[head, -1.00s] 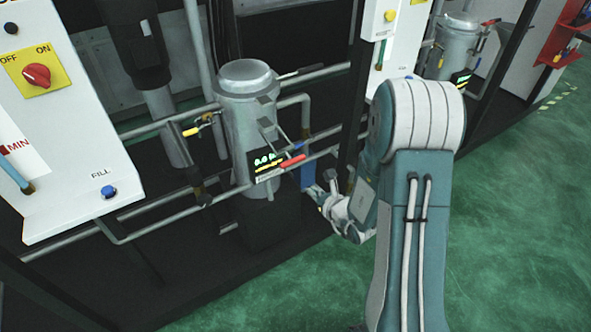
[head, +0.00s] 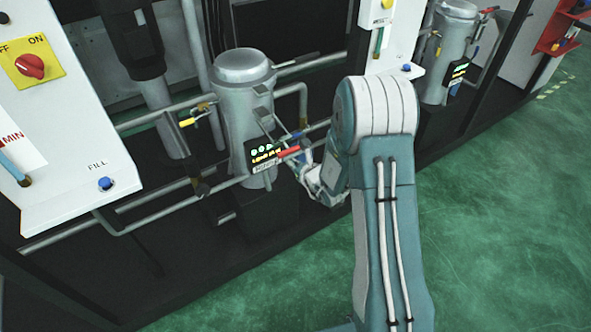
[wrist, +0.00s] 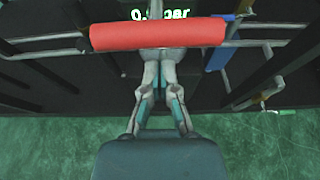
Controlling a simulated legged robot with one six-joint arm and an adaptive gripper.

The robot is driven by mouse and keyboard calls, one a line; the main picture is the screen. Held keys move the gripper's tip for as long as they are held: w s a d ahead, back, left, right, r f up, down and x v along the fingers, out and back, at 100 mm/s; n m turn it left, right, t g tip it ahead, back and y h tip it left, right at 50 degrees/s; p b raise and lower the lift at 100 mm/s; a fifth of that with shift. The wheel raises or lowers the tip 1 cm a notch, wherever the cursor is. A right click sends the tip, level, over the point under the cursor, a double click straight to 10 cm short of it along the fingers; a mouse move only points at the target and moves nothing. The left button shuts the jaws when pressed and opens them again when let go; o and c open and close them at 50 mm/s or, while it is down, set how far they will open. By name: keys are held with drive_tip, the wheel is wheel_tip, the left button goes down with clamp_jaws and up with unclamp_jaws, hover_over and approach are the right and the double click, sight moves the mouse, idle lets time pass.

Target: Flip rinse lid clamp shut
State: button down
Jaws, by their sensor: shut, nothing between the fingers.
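The rinse vessel is a grey metal cylinder (head: 240,115) with a domed round lid (head: 243,64) on top. A red handle (head: 289,151) on thin metal bars sits low at its front right, beside the display. In the wrist view the red handle (wrist: 157,34) lies level across the upper middle. My gripper (wrist: 161,58) is shut and empty, its fingers pointing at the handle's middle from below. The fingertips meet the handle's lower edge in the picture, partly hidden by it; I cannot tell whether they touch. In the head view my gripper (head: 297,167) is just right of the vessel.
A lit pressure display (head: 262,155) sits behind the red handle. A blue handle (wrist: 219,56) is to its right. Pipes (head: 225,183) run around the vessel. A white control panel (head: 60,110) stands at left. Open green floor (head: 490,230) lies at right.

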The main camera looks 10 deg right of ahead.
drive_tip(key=shift+r, duration=0.8)
drive_tip(key=shift+s+d+r+g, duration=0.1)
drive_tip(key=shift+d+r+g, duration=0.15)
drive_tip(key=shift+r+g, duration=0.6)
